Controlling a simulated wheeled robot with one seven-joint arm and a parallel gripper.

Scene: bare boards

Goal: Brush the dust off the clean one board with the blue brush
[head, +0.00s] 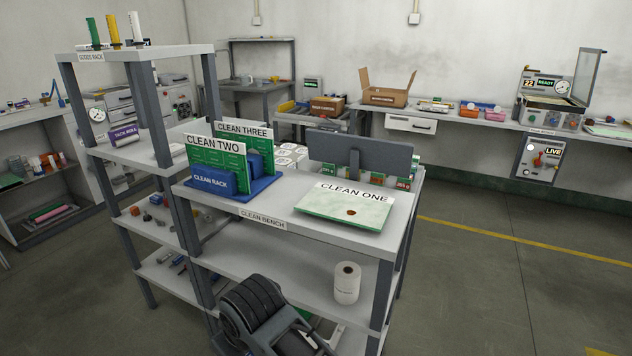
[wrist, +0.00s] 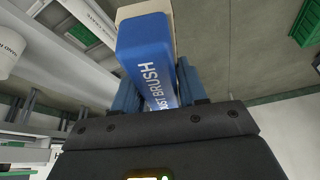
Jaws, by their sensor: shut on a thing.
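The clean one board (head: 335,214) lies flat on the clean bench in the head view. It is pale, whitish green, with a small brown spot near its front edge and a "CLEAN ONE" label along its back. In the wrist view my gripper (wrist: 160,92) is shut on the blue brush (wrist: 146,50), whose side lettering ends in "BRUSH".
The clean bench (head: 300,222) also carries the blue clean rack (head: 222,183) with the clean two (head: 215,160) and clean three boards. A grey panel (head: 358,152) stands behind the clean one board. A white roll (head: 346,283) stands on the lower shelf. Open floor lies to the right.

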